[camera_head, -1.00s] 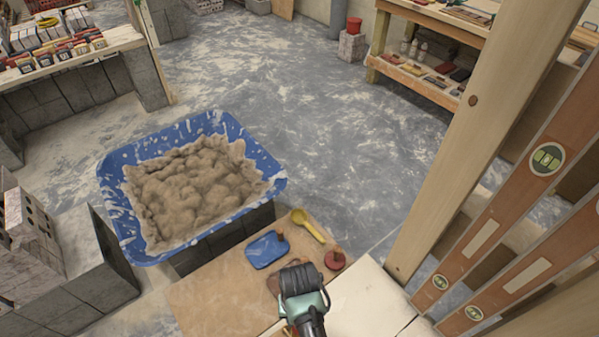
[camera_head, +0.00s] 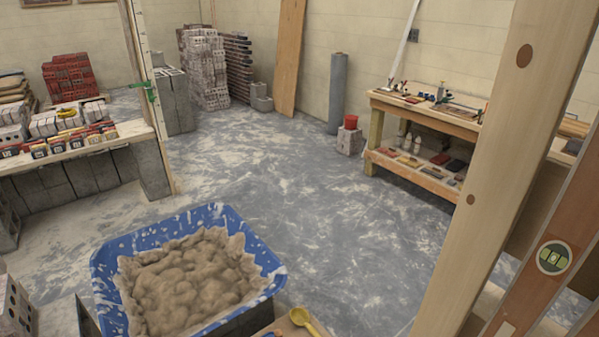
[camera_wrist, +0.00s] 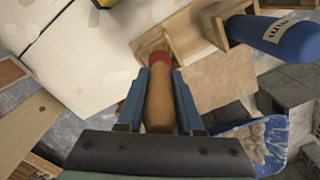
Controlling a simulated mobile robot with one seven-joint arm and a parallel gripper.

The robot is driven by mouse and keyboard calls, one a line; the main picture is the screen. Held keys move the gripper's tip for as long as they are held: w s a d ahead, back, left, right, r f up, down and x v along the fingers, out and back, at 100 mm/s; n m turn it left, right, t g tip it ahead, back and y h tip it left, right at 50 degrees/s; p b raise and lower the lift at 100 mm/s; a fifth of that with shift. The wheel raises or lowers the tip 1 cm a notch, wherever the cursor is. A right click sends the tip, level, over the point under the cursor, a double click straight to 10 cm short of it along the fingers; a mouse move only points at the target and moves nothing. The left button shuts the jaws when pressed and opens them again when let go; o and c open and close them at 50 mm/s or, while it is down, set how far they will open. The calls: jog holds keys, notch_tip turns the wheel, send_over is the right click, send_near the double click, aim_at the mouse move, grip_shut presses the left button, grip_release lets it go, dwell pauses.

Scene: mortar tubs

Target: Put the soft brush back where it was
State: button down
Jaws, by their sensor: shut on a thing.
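In the wrist view my gripper (camera_wrist: 160,76) is shut on the soft brush (camera_wrist: 159,104). Its brown wooden handle lies between the two blue fingers, and a red band and tan bristle end show beyond the fingertips. The bristle end appears beside a small wooden holder with upright dividers (camera_wrist: 200,35); I cannot tell whether they touch. My gripper and the brush are not in the head view.
A blue mortar tub (camera_head: 262,254) stands low in the head view, with a yellow scoop (camera_head: 307,321) beside it. A wooden post (camera_head: 485,180) rises at right. A shelf bench (camera_head: 425,112) stands behind. A blue cylinder (camera_wrist: 283,36) lies near the holder. Open floor lies between.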

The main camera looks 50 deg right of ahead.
jog(key=shift+f, duration=0.25)
jog(key=shift+c, duration=2.4)
grip_release()
notch_tip(320, 180, up, 13)
jog(key=shift+w, duration=0.1)
